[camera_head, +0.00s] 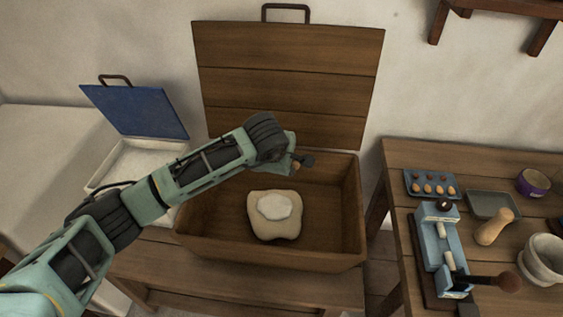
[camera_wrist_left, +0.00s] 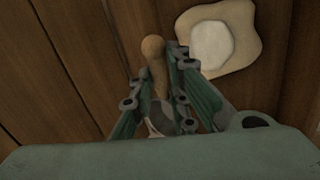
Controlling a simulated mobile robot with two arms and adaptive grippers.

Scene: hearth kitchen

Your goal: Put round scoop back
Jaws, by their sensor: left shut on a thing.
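My left gripper (camera_head: 300,161) is over the open wooden chest (camera_head: 325,258), near its back wall. In the left wrist view the left gripper (camera_wrist_left: 164,85) is shut on the round scoop (camera_wrist_left: 153,48). The scoop's rounded wooden handle end sticks out past the fingertips, and a pale part shows between the finger bases. In the head view the gripper mostly hides the scoop. A cream sack with a white, flour-like top (camera_head: 275,207) stands inside the chest; it also shows in the left wrist view (camera_wrist_left: 212,44), beside the fingers. My right gripper is out of view.
The chest's lid (camera_head: 290,80) stands open against the wall. A white box with a raised blue lid (camera_head: 140,110) is at left. The right table (camera_head: 470,160) holds an egg tray (camera_head: 432,185), a blue stand (camera_head: 437,250), a mortar (camera_head: 543,258) and a purple bowl (camera_head: 534,182).

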